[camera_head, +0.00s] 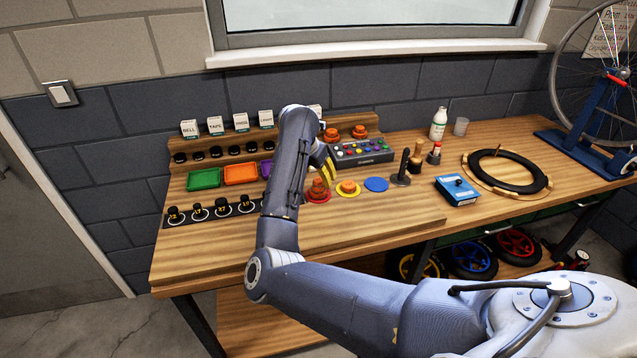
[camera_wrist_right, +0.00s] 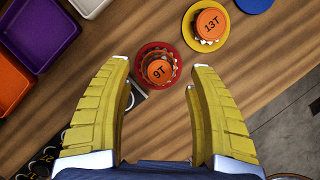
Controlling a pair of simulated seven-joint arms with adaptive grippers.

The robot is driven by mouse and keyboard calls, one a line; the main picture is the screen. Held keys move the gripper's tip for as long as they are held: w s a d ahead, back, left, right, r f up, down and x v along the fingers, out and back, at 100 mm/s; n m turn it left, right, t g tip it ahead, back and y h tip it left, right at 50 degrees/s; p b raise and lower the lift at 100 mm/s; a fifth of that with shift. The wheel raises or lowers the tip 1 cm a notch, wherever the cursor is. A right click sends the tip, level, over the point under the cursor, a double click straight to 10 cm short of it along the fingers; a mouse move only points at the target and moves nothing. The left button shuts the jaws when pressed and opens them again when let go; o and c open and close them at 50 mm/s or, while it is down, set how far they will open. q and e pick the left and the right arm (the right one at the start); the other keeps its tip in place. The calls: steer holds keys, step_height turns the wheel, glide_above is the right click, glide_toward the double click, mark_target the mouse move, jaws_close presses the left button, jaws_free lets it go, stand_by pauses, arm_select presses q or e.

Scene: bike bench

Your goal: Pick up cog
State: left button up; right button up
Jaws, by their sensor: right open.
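An orange cog marked 9T (camera_wrist_right: 160,71) sits on a red disc (camera_wrist_right: 143,55) on the bench. A second orange cog marked 13T (camera_wrist_right: 211,24) sits on a yellow disc (camera_wrist_right: 189,38) beside it. In the head view these are the 9T cog (camera_head: 318,189) and the 13T cog (camera_head: 348,187). My right gripper (camera_head: 326,171) is open with yellow fingers, above the 9T cog. In the wrist view the 9T cog shows between its fingertips, and the fingers hold nothing. My left gripper is not in view.
An empty blue disc (camera_head: 376,184) lies right of the yellow one. Black upright tool (camera_head: 401,168) and blue box (camera_head: 457,189) stand further right. Green tray (camera_head: 204,178) and orange tray (camera_head: 240,173) lie left. More orange cogs (camera_head: 360,132) sit at the back. The bench front is clear.

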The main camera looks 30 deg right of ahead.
steer(key=shift+x, duration=1.15)
steer(key=shift+c, duration=0.3)
steer(key=c, duration=1.2)
